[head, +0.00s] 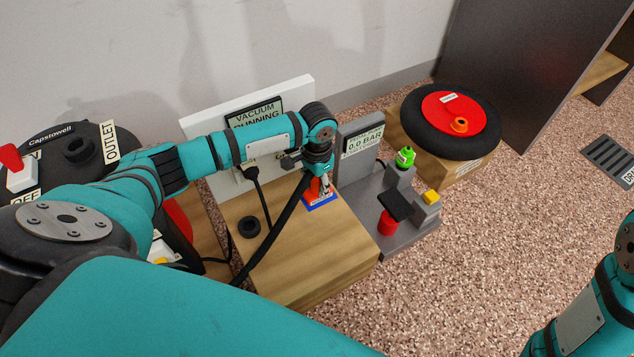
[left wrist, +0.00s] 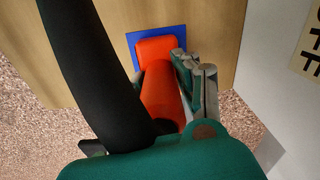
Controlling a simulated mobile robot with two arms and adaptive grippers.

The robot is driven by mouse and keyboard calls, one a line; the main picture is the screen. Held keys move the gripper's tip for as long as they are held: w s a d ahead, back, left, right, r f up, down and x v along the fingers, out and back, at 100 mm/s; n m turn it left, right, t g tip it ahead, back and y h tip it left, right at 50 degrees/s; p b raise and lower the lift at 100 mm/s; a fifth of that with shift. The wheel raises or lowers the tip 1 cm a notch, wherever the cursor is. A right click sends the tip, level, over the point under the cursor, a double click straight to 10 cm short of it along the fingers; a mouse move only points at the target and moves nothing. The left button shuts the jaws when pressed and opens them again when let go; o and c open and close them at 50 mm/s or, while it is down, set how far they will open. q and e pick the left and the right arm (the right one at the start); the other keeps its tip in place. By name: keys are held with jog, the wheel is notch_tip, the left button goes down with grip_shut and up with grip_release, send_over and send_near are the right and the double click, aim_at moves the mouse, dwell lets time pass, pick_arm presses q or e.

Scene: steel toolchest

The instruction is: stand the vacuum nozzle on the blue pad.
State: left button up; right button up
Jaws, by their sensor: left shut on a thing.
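The vacuum nozzle is orange-red; in the left wrist view the nozzle (left wrist: 158,88) is between me and the blue pad, its wide end over the pad. The blue pad (left wrist: 172,32) lies on a wooden block and shows around that end; it also shows in the head view (head: 322,207). Whether the nozzle's foot touches the pad is hard to tell. My left gripper (head: 321,184) is shut on the nozzle just above the pad; its fingers also show in the left wrist view (left wrist: 190,85). My right gripper is out of view.
A black hose (head: 275,229) runs from the nozzle down across the wooden block (head: 345,245). A black ring (head: 249,227) lies on the block's left. A grey fixture (head: 404,236) with a gauge panel stands close on the right. A "vacuum running" panel (head: 255,112) stands behind.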

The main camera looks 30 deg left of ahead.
pick_arm(q)
jog(key=o, duration=0.8)
